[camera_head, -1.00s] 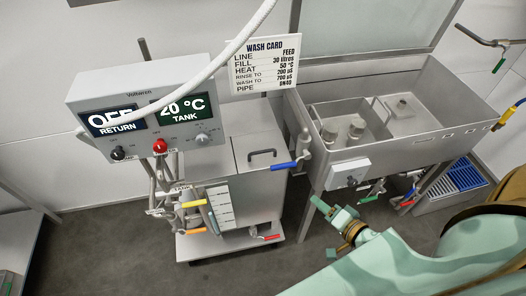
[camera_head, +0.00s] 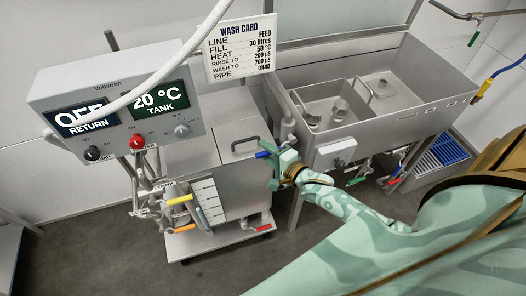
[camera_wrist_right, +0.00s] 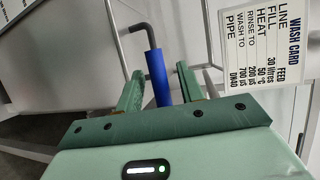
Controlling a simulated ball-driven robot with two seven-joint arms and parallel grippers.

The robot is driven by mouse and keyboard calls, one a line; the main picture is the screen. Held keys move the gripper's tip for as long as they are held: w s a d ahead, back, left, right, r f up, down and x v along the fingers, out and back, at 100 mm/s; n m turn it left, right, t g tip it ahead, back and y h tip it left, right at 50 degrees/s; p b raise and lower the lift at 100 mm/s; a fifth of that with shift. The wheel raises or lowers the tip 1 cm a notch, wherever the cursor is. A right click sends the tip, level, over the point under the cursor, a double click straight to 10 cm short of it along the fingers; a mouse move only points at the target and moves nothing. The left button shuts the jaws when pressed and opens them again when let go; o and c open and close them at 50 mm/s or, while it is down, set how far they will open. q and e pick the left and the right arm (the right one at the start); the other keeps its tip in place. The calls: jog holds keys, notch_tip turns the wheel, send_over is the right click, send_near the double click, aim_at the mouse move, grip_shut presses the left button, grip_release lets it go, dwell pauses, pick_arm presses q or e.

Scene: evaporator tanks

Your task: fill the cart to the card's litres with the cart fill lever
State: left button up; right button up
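The blue-handled lever (camera_head: 263,155) sticks out at the cart's upper right corner; I take it for the cart fill lever. In the right wrist view the blue handle (camera_wrist_right: 157,78) stands between the two fingers of my right gripper (camera_wrist_right: 160,88), with gaps visible on both sides. My right gripper (camera_head: 274,163) is open around or just in front of the handle. The wash card (camera_head: 253,47) reads fill 30 litres; it also shows in the right wrist view (camera_wrist_right: 257,45). The steel cart (camera_head: 240,185) has a white level scale (camera_head: 207,198), its figures too small to read. My left gripper is out of view.
A control box (camera_head: 118,108) shows return OFF and tank 20 °C. Yellow and orange handles (camera_head: 180,200) sit at the cart's front left, a red one at its lower right. A steel sink (camera_head: 380,100) stands right. A white hose crosses the upper left.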

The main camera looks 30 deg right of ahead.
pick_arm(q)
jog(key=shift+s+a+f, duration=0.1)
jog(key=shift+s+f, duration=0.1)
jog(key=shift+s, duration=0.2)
pick_arm(e)
jog(key=shift+x, duration=0.75)
